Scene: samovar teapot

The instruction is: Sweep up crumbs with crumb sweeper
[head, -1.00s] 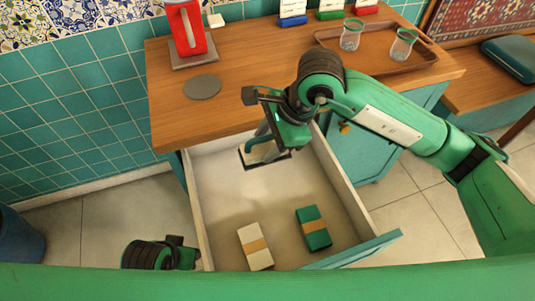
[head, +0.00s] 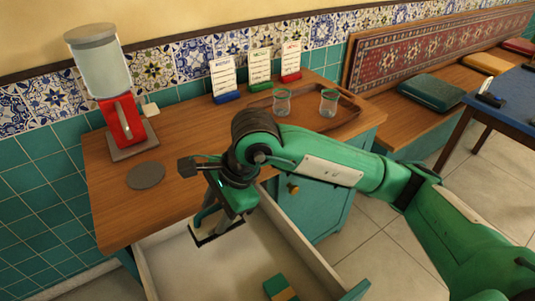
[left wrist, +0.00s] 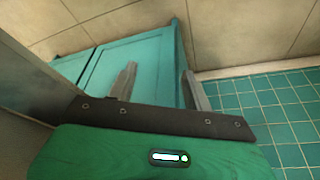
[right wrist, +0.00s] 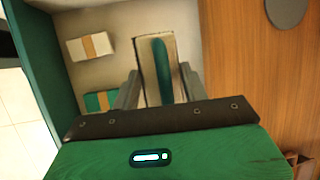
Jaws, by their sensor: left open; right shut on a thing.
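The crumb sweeper (head: 218,232) is a flat, cream block with dark edges and a teal handle. My right gripper (head: 211,208) is shut on its handle above the open drawer (head: 165,262). In the right wrist view, the sweeper (right wrist: 147,62) stands between the fingers, teal handle towards me. I cannot tell whether it touches the drawer floor. My left gripper shows only in its own wrist view (left wrist: 162,82), open and empty, facing a teal cabinet (left wrist: 100,75). I see no crumbs. A blue table (head: 515,92) is partly visible at the far right.
A wooden counter (head: 190,185) holds a red dispenser (head: 120,122), a grey disc (head: 146,175), cards and a tray with two glasses (head: 328,102). A green-and-tan block (head: 280,288) lies in the drawer. A bench (head: 400,120) with cushions lines the wall. Tiled floor (head: 390,240) lies open.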

